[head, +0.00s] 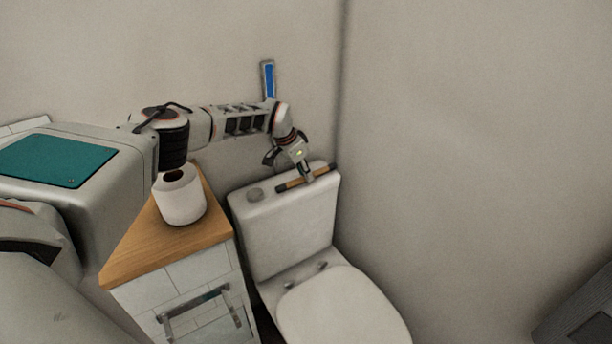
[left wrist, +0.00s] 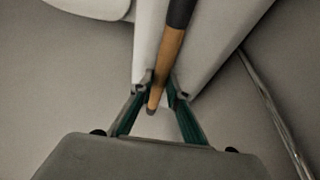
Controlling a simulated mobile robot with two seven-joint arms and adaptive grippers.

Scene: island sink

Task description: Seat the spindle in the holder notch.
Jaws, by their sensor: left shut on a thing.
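The spindle is a thin wooden rod (head: 321,173) with dark ends, above or at the top of the toilet tank (head: 285,235) in the head view. In the left wrist view the spindle (left wrist: 169,55) runs between the two fingertips (left wrist: 163,88), with one dark end towards the palm. I cannot tell whether it touches the tank lid. A blue upright plate with a grey frame (head: 268,80) is on the wall behind my arm; I cannot tell whether it is the holder, and no notch is visible. My right gripper is not in view.
A white paper roll (head: 183,202) stands on the wooden counter (head: 150,250) left of the tank. The toilet lid (head: 345,310) is closed in front. The walls meet in a corner just right of the tank.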

